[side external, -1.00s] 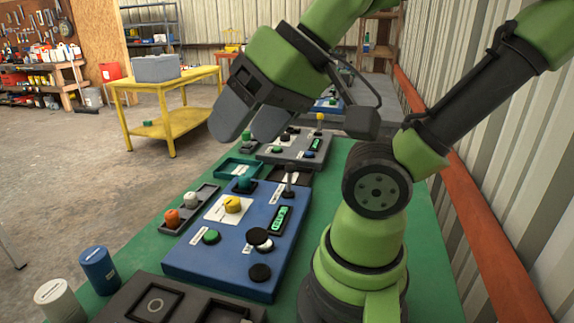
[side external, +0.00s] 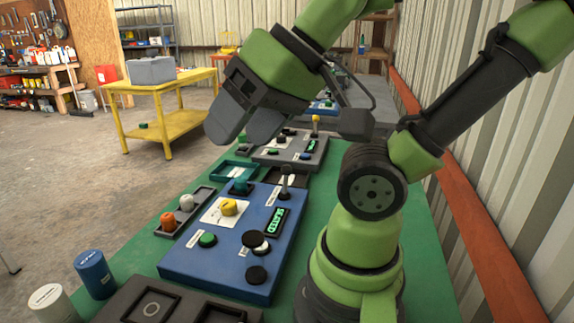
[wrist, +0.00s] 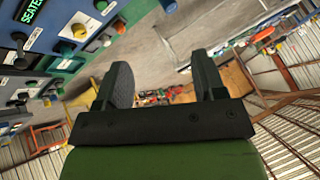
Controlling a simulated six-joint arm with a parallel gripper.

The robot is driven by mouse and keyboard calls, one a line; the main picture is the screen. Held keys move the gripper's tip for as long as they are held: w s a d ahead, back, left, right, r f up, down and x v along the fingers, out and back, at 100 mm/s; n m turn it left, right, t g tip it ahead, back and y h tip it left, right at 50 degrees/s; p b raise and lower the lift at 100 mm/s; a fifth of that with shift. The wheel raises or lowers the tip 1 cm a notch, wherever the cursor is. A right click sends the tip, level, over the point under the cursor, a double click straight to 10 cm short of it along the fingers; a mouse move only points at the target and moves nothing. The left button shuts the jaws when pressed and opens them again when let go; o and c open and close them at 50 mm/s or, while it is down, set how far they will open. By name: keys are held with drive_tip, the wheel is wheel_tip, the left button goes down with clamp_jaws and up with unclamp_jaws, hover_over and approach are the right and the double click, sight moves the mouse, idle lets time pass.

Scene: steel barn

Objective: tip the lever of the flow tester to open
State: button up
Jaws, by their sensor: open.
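A blue panel (side external: 228,262) lies on the green bench top, with a lit green display (side external: 274,222) that seems to read SEATED. At its far right corner stands a lever with a dark ball top (side external: 285,171), roughly upright. A grey panel (side external: 272,153) behind it carries a lever with a yellow ball top (side external: 315,119). I cannot read which panel is the flow tester. My gripper (side external: 243,132) is open and empty, high above the far end of the blue panel, touching nothing. In the wrist view my gripper (wrist: 162,72) points out across the floor, with the display (wrist: 35,12) at upper left.
The blue panel also holds a yellow knob (side external: 229,207), a green button (side external: 207,239) and black knobs. A tray (side external: 176,222) with orange and white knobs lies to its left. Two canisters (side external: 95,273) stand front left. A red rail (side external: 455,220) and metal wall flank the right.

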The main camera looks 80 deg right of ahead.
drive_tip(key=shift+w+d, duration=0.1)
drive_tip(key=shift+w, duration=0.05)
drive_tip(key=shift+c, duration=0.4)
drive_tip(key=w+d+m+g+h, duration=0.2)
drive_tip(key=w+d+m, duration=0.3)
drive_tip(key=w+d, duration=0.25)
drive_tip(key=m+g, duration=0.6)
drive_tip(key=m, duration=0.5)
hover_over(286, 173)
drive_tip(key=w, duration=0.1)
drive_tip(key=f, duration=1.5)
drive_tip(key=shift+w+d+f, duration=0.1)
drive_tip(key=shift+d, duration=0.2)
drive_tip(key=shift+d+f, duration=0.15)
drive_tip(key=shift+f, duration=0.2)
drive_tip(key=f, duration=0.6)
drive_tip(key=s+f, duration=0.1)
drive_tip(key=f, duration=0.2)
drive_tip(key=shift+f, duration=0.3)
drive_tip(key=shift+c, duration=0.5)
